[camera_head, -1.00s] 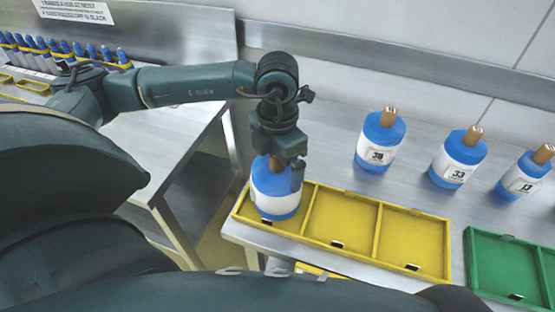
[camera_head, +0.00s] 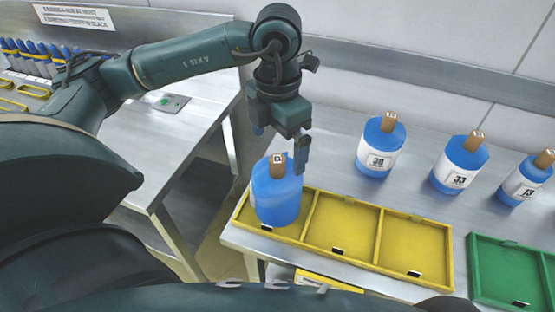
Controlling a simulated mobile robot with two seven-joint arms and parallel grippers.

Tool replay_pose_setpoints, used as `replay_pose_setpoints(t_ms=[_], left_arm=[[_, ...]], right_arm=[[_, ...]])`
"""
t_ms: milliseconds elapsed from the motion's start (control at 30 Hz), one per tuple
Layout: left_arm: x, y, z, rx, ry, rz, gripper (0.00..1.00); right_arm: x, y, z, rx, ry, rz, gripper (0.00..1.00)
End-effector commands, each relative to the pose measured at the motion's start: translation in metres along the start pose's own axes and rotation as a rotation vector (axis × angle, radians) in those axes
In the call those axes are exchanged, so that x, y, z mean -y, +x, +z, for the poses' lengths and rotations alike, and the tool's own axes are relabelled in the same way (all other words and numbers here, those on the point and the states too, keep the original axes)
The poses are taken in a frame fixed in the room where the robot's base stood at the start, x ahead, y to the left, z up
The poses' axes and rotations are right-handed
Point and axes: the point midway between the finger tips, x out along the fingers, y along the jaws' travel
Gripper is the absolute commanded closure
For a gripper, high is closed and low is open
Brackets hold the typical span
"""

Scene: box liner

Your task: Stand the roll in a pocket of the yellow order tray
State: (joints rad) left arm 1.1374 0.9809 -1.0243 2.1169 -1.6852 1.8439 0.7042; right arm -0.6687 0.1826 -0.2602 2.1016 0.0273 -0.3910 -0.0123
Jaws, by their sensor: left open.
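A blue roll (camera_head: 277,200) with a brown core sticking out of its top stands upright in the left pocket of the yellow order tray (camera_head: 370,262). The tray's middle and right pockets are empty. My left gripper (camera_head: 281,146) is open and empty, just above and behind the roll's core. One finger shows to the right of the core, apart from it. My right gripper is not in view.
Several more blue rolls with white labels, one of them the nearest roll (camera_head: 381,147), stand behind the trays. A green tray (camera_head: 512,270) lies to the right. A side table (camera_head: 170,125) stands at left, with a gap between the tables.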

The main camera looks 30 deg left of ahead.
Motion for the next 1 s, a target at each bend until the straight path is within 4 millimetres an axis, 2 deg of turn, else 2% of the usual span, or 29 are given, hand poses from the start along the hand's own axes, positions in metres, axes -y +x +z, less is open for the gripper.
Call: replay_pose_setpoints(t_ms=[100,300,1000], left_arm=[[0.000,-0.023,0.001,0.004,0.002,0.000,0.00],[0.000,-0.044,0.000,0.001,0.001,-0.001,0.00],[0.000,-0.048,0.000,-0.001,0.001,-0.001,0.00]], right_arm=[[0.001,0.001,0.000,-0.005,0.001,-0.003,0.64],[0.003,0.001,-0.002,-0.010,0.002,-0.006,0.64],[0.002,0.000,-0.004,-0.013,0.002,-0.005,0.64]])
